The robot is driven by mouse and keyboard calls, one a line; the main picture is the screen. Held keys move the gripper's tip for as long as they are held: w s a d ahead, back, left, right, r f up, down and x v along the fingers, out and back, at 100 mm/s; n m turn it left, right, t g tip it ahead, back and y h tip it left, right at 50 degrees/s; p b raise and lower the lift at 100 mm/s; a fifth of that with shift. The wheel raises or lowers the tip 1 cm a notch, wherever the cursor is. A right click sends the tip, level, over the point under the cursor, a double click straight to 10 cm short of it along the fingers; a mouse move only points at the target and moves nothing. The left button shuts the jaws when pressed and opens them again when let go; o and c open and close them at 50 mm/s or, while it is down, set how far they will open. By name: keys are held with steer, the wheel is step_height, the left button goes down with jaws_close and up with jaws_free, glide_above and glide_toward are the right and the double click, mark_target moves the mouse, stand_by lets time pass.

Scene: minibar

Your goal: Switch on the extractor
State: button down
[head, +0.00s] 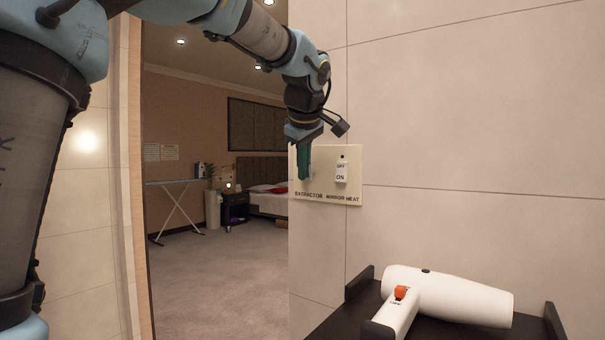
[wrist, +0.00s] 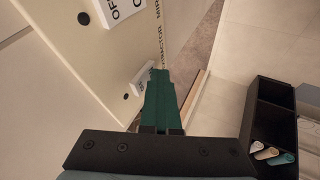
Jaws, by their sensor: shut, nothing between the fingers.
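A cream switch plate (head: 325,193) is on the tiled wall beside the doorway, labelled EXTRACTOR on the left and MIRROR HEAT on the right. My gripper (head: 304,173) points down in front of its left half, with green fingers closed together and empty, hiding most of the extractor switch. In the wrist view the white extractor rocker (wrist: 142,78) sits just left of my fingertips (wrist: 160,74); I cannot tell whether they touch or which way it is set. The white mirror heat switch (head: 341,172), marked OFF and ON, is uncovered.
A white hair dryer (head: 450,296) with an orange switch lies on a dark shelf (head: 345,322) below right. A black compartment box (wrist: 262,110) with several small items is at right in the wrist view. The doorway left of the plate opens onto a carpeted bedroom.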

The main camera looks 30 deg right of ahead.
steer(key=shift+p, duration=0.3)
steer(key=shift+r+p, duration=0.55)
steer(key=shift+r, duration=0.25)
